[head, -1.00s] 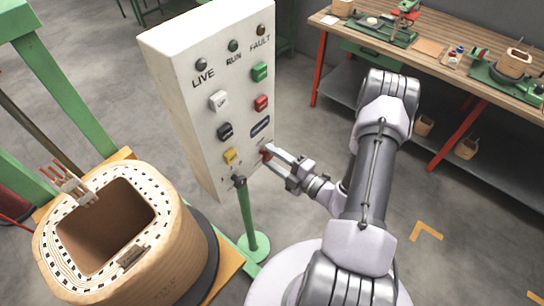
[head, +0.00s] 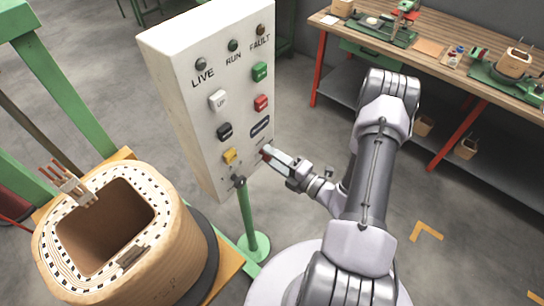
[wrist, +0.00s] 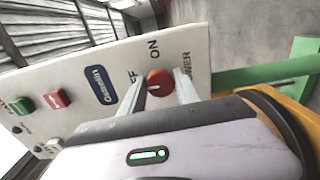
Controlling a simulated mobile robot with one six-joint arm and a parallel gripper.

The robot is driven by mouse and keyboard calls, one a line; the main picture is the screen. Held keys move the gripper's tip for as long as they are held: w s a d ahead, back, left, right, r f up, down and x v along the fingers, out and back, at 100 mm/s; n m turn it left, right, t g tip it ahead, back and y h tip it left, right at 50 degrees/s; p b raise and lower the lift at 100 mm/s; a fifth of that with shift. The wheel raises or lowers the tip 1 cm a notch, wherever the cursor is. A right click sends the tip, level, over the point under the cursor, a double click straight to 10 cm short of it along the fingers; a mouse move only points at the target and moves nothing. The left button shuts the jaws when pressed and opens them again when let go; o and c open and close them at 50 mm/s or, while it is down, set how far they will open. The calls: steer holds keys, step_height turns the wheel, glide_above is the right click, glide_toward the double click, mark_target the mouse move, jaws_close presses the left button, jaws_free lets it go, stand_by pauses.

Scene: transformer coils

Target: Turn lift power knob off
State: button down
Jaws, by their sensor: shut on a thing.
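The red power knob (wrist: 157,80) sits low on the white control panel (head: 190,100). Its face shows in the wrist view between the words OFF and ON, with POWER beside it. A small pale mark shows on the knob, but I cannot tell for sure which word it points to. My gripper (wrist: 160,88) is shut on the knob, one finger on each side. In the head view my gripper (head: 270,154) reaches the panel's lower right edge, and its fingers mostly hide the knob.
Above the knob are a green button (head: 260,71), a red button (head: 261,102) and other switches. A green post (head: 247,215) carries the panel. A large coil (head: 165,255) stands at the lower left. A wooden workbench (head: 440,62) is at the upper right.

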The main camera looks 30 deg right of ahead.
steer(key=c, duration=0.9)
jaws_free()
steer(key=p+v, duration=0.2)
steer(key=v, duration=1.5)
steer(key=shift+s, duration=0.2)
steer(key=shift+d, duration=0.1)
